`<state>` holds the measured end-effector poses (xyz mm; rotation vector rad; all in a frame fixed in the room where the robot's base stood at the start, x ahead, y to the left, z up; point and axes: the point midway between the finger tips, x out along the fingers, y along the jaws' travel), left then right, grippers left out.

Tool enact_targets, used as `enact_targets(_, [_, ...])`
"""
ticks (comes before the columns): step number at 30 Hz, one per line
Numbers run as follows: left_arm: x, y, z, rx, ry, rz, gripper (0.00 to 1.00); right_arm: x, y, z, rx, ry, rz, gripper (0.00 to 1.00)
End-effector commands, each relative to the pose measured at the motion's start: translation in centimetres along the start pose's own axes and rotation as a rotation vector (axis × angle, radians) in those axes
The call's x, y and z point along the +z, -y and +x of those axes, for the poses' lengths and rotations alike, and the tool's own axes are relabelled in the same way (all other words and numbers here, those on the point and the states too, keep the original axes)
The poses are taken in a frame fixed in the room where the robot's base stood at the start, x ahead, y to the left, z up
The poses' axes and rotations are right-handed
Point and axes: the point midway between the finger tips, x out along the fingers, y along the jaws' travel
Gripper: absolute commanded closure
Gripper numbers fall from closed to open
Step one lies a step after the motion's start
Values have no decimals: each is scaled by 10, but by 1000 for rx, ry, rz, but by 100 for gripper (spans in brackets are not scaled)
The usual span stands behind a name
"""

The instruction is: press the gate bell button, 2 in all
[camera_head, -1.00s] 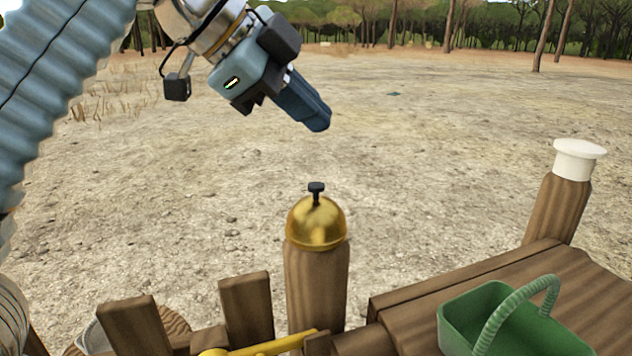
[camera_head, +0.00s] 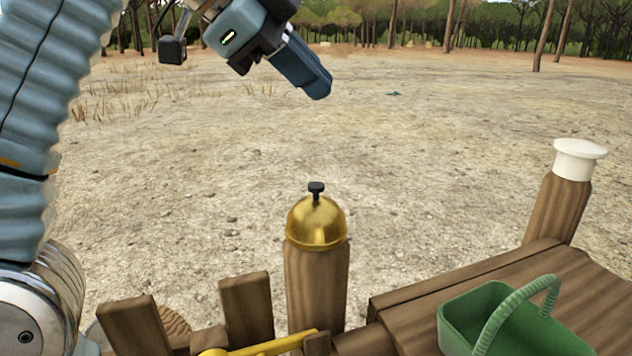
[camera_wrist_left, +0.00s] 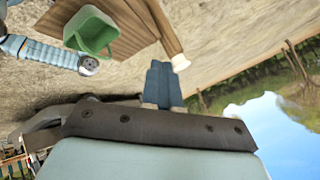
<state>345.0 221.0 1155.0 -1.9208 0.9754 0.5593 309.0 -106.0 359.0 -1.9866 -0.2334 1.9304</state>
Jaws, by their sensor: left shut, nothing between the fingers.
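The gate bell is a brass dome (camera_head: 316,222) with a black button (camera_head: 316,189) on top. It sits on a wooden post (camera_head: 316,285) in the middle of the head view. My left gripper (camera_head: 318,88) is shut and empty, up and above the bell, with clear space between its tips and the button. In the left wrist view its blue fingers (camera_wrist_left: 163,85) are closed together. The bell cannot be made out in the wrist view. My right gripper is not in the head view.
A green basket (camera_head: 500,318) sits on a wooden top (camera_head: 440,300) at the right. A white-capped post (camera_head: 577,160) stands behind it. A yellow bar (camera_head: 262,346) and short wooden stakes (camera_head: 246,305) are left of the bell post. Sandy ground lies beyond.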

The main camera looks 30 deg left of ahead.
Motion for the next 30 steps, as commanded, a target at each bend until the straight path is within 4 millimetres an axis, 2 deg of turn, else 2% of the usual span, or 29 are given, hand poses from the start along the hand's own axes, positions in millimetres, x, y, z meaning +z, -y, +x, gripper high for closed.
enact_targets(12, [1,-2,1,1,3,2,100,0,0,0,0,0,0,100])
enact_targets(21, [21,-21,27,1,4,-2,100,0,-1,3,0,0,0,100])
enact_targets(24, [32,-31,43,1,0,-2,100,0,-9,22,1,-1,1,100])
enact_targets(30, [41,-41,56,1,-1,0,100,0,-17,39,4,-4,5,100])
